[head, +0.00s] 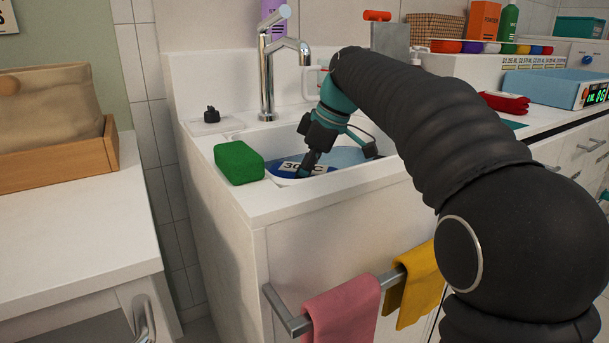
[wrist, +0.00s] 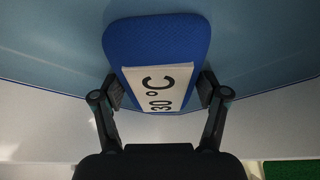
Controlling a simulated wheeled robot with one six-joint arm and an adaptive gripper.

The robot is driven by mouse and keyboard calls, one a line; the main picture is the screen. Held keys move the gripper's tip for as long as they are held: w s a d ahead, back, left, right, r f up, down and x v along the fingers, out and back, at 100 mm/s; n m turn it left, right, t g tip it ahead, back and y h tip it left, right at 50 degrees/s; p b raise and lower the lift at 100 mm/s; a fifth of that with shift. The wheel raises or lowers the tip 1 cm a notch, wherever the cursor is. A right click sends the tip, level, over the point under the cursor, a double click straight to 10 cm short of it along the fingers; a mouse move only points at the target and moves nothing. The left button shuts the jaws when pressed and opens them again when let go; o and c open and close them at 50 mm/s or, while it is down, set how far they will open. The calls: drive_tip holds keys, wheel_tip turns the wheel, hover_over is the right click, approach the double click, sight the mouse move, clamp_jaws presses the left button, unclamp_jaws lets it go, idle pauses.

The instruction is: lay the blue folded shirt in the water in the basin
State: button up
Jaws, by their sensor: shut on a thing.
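The blue folded shirt (head: 285,175) carries a white "30 °C" label and is inside the basin (head: 374,160). It fills the middle of the wrist view (wrist: 158,40), with its label (wrist: 157,88) toward my gripper. My gripper (head: 312,160) points down into the basin. In the wrist view my gripper's two fingers (wrist: 160,92) press on the shirt from both sides. Pale blue water (head: 345,157) shows in the basin and around the shirt. Whether the shirt touches the water or is just above it, I cannot tell. My arm hides the basin's right part.
A green sponge-like block (head: 238,162) sits at the basin's left front rim. The tap (head: 267,75) stands behind the basin. A pink towel (head: 343,308) and a yellow towel (head: 415,285) hang on the front rail. A red folded cloth (head: 505,102) lies on the right counter.

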drive_tip(key=shift+f, duration=0.1)
drive_tip(key=o, duration=1.3)
drive_tip(key=p+v, duration=0.3)
drive_tip(key=v, duration=0.9)
drive_tip(key=shift+a, duration=0.1)
